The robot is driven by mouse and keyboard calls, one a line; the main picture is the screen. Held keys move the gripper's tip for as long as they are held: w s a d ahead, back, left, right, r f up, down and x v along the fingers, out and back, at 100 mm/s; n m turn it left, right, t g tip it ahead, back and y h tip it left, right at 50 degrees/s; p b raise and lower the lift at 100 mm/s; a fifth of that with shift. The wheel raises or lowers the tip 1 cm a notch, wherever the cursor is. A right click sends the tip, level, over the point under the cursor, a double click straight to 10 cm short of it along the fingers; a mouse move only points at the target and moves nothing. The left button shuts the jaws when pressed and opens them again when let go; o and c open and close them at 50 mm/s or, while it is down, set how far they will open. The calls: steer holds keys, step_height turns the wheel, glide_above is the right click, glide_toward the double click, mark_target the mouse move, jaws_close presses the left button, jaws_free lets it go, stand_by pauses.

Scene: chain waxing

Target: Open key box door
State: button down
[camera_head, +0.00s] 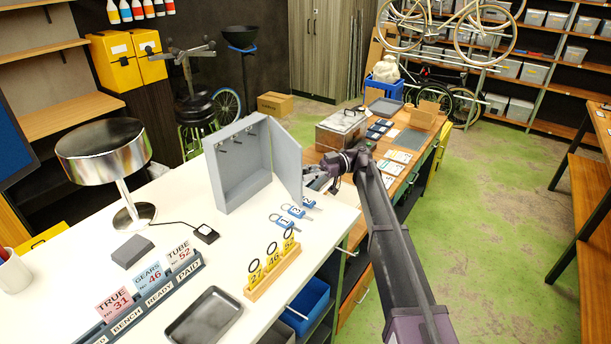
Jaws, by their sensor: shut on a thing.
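The grey key box (238,165) stands upright on the white counter, its open front showing several dark hooks or keys inside. Its door (286,160) is swung wide open on the right side of the box. My gripper (309,179) is at the free edge of the door, low on its outer right side, and is shut on it. The fingertips are small and partly hidden, so the exact hold is unclear. My arm reaches in from the lower right.
Blue-tagged keys (296,211) lie on the counter before the door. A yellow numbered rack (272,270), a dark tray (205,316), a card holder (150,305) and a chrome lamp (103,150) also stand there.

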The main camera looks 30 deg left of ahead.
steer(key=shift+s, duration=0.1)
steer(key=shift+c, duration=2.1)
jaws_free()
steer(key=shift+r, duration=0.15)
